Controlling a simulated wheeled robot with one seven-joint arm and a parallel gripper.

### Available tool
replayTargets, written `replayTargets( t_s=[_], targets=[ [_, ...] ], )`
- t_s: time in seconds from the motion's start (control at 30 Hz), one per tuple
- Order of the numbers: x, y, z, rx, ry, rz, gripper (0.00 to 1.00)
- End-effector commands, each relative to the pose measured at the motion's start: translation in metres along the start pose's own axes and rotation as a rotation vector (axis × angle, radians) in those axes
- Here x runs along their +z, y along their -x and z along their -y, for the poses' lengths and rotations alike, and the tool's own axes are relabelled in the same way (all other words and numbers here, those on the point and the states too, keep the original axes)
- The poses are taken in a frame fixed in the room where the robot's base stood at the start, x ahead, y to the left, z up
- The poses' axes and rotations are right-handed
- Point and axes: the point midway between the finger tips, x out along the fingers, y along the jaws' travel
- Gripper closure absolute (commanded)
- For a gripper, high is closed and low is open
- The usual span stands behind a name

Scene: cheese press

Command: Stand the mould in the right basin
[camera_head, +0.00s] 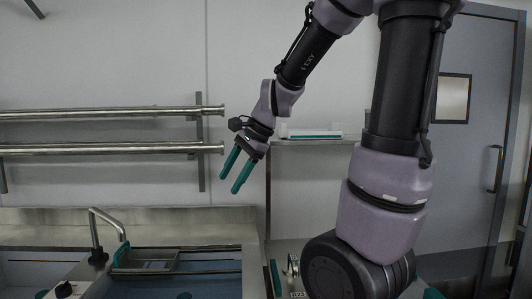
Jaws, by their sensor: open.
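My gripper (230,184) hangs in mid-air left of centre, its two teal fingers apart and pointing down-left, with nothing between them. Below it, at the bottom of the view, is a steel sink unit with a blue-looking basin (205,285), cut off by the frame edge. Part of another basin (25,272) shows at the far left. I cannot make out the mould for certain.
A curved tap (103,215) rises between the basins. A shallow metal tray (145,259) with teal ends lies at the right basin's back. Rail pipes (110,113) run along the wall. A shelf (320,143) is behind my arm; a grey door (478,150) stands right.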

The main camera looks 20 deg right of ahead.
Motion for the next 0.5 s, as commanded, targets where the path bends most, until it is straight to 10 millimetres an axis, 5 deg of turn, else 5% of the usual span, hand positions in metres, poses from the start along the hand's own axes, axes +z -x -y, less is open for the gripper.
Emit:
replayTargets(
  t_s=[0.03,0.2,0.5],
  targets=[
    [0.004,0.023,-0.008,-0.037,0.129,-0.034,0.37],
    [0.014,0.076,-0.038,-0.082,0.558,-0.191,0.37],
    [0.019,0.114,-0.070,-0.050,0.941,-0.393,0.37]
  ],
)
